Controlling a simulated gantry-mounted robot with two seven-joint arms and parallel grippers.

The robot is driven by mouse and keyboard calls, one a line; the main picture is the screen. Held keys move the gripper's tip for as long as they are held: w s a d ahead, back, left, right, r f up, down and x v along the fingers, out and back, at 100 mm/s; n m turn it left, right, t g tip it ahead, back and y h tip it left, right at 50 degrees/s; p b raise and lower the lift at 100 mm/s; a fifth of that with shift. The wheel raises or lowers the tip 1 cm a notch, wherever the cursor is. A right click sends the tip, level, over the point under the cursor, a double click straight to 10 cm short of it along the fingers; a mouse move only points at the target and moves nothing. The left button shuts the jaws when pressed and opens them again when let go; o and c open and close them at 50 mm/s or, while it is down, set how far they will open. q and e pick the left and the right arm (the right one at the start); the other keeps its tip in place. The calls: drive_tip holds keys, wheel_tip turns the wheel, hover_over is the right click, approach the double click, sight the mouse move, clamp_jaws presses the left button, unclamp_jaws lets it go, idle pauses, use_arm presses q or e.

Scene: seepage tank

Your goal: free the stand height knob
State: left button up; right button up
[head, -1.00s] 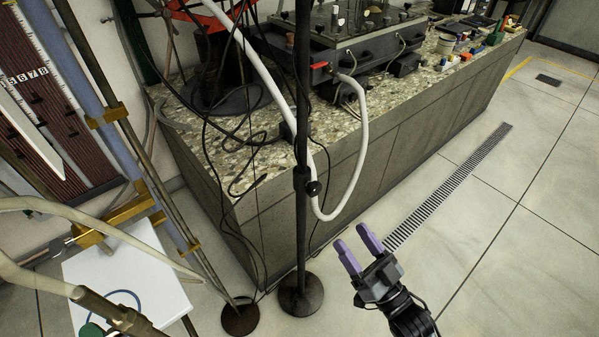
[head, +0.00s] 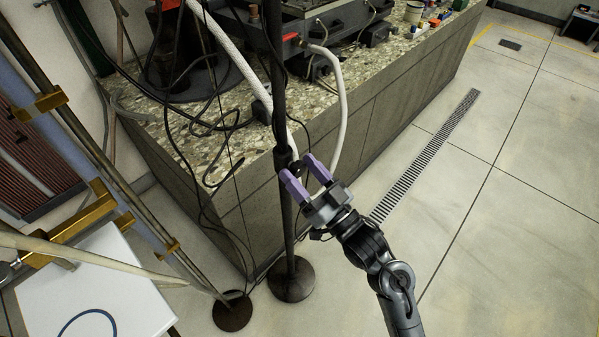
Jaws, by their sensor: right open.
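The black stand (head: 289,225) rises upright from a round base (head: 291,281) on the floor. Its height knob (head: 296,166) is a small dark knob on the right side of the collar (head: 282,157), partway up the pole. My right gripper (head: 300,168) is open, with its two purple fingers pointing up and left at the knob. The fingertips appear on either side of the knob and partly hide it. I cannot tell whether they touch it. My left gripper is not in view.
A stone-topped counter (head: 330,92) stands behind the pole. A white hose (head: 341,110) hangs in a loop close behind the gripper, and black cables run down beside the pole. A brass-clamped frame (head: 90,215) and white table (head: 95,290) are at left. The right floor is clear.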

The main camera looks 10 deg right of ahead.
drive_tip(key=shift+w+a+r, duration=0.15)
drive_tip(key=shift+w+a, duration=0.05)
drive_tip(key=shift+w, duration=0.1)
drive_tip(key=shift+r, duration=0.1)
drive_tip(key=c, duration=1)
